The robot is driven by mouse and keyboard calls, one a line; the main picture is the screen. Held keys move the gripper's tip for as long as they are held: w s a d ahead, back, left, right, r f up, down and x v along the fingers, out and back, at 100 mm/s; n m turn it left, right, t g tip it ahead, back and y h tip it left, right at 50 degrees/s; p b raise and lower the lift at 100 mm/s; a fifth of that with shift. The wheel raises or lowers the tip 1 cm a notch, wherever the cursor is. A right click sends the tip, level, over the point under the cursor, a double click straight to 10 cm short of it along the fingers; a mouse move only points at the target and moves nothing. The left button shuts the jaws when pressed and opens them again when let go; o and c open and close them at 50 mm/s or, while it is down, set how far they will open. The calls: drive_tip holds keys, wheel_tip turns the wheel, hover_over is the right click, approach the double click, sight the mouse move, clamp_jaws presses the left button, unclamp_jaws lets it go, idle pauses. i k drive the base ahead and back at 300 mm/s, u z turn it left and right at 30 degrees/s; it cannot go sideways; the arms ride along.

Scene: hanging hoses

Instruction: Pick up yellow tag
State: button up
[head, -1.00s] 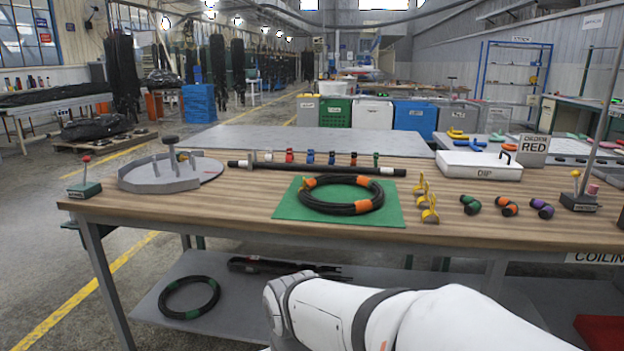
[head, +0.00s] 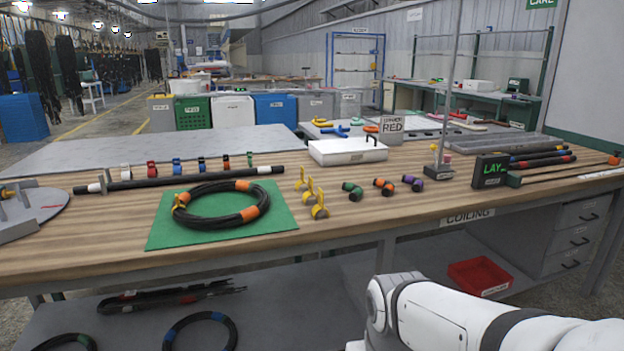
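Several small yellow upright pieces (head: 310,191) stand in a short row on the wooden bench, just right of the green mat. They could be tags, but they are too small to tell. My white arm shows at the bottom right, in front of the bench and low. My gripper is out of the picture.
Green, orange and purple banded pieces (head: 384,186) lie right of the yellow ones. The bench's front edge (head: 330,236) is clear. A red tray (head: 480,277) sits below.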

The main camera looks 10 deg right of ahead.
sight(302, 181)
drive_tip(key=z, duration=0.1)
drive_tip(key=i, duration=1)
drive_tip(key=z, duration=0.05)
